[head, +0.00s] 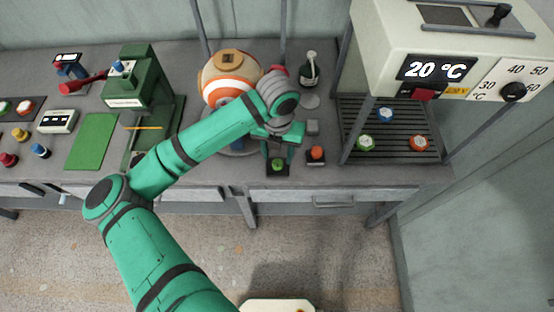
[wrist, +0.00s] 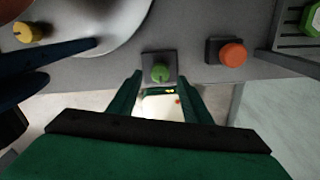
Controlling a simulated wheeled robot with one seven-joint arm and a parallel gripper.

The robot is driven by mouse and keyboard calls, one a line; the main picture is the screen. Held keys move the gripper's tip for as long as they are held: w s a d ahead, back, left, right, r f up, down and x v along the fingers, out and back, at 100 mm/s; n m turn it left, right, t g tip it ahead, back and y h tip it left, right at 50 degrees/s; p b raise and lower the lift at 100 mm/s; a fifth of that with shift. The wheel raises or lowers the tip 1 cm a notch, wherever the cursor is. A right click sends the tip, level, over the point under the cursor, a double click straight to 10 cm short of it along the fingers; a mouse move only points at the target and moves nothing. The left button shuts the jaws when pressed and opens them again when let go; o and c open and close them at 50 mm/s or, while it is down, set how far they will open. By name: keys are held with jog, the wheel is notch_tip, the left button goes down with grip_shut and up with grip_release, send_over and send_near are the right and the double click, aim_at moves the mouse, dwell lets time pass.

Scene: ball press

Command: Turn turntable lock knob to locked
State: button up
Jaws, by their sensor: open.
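A green knob (head: 278,165) with a pointer line sits on a dark square plate at the bench's front edge. It also shows in the wrist view (wrist: 160,74), where the line looks about upright. No lock label is legible. My gripper (head: 280,148) is over the knob. In the wrist view my gripper (wrist: 161,82) is open, with one finger on each side of the knob and gaps between; I cannot tell whether they touch it. The grey turntable (wrist: 95,22) lies behind and left, under an orange-and-white ball (head: 217,84).
An orange button (head: 316,152) stands just right of the knob and also shows in the wrist view (wrist: 232,54). A yellow knob (wrist: 28,32) is at the far left there. A slatted rack (head: 390,133) with several coloured pieces is at right. A green press (head: 135,90) stands left.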

aim_at(278, 162)
jog(key=shift+f, duration=2.25)
jog(key=c, duration=1.1)
